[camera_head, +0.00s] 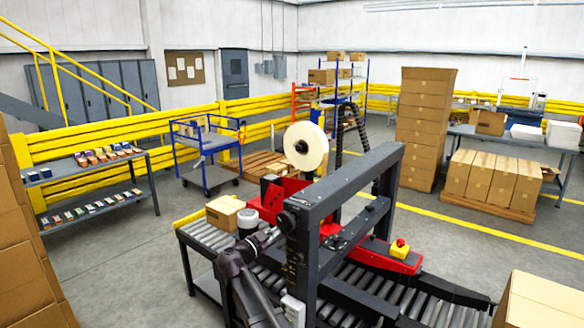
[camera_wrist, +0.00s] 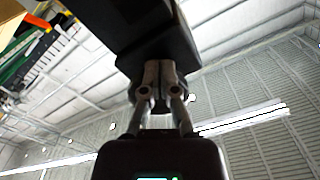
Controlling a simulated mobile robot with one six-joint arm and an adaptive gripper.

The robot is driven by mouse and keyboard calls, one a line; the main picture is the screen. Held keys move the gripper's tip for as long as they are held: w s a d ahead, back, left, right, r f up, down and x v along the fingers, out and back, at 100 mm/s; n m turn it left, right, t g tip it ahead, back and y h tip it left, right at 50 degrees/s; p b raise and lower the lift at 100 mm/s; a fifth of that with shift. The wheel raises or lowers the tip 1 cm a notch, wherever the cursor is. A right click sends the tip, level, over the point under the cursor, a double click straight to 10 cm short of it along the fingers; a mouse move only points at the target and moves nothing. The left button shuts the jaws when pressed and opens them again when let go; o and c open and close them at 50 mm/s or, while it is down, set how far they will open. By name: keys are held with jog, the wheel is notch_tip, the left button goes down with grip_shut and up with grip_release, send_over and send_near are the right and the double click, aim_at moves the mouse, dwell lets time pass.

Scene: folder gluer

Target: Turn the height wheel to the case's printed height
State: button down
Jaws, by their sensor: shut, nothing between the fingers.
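The case (camera_head: 225,212) is a brown carton on the infeed rollers, left of the dark machine frame; no printed height is legible on it. A dark round part, possibly the height wheel (camera_head: 285,222), shows at the left side of the near post. My gripper (camera_wrist: 160,75) is shut in the wrist view, its fingertips together right under a large dark block (camera_wrist: 155,35). I cannot tell whether they touch it or whether this block belongs to the wheel. In the head view my dark arm reaches up to the near post, and the fingertips cannot be made out.
The machine's dark frame (camera_head: 349,180) spans the roller conveyor (camera_head: 350,300), with a white tape roll (camera_head: 305,146) behind. A red button on a yellow box (camera_head: 400,248) sits on the red rail. A carton (camera_head: 540,302) stands at lower right. Open floor lies left of the conveyor.

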jog(key=shift+s+d+f+b, duration=0.4)
jog(key=shift+s+d, duration=0.2)
jog(key=shift+d, duration=0.25)
dwell(0.7)
jog(key=shift+f+b, duration=0.35)
jog(key=shift+f, duration=0.05)
jog(key=shift+s+a, duration=0.1)
dwell(0.5)
jog(key=shift+v, duration=2.85)
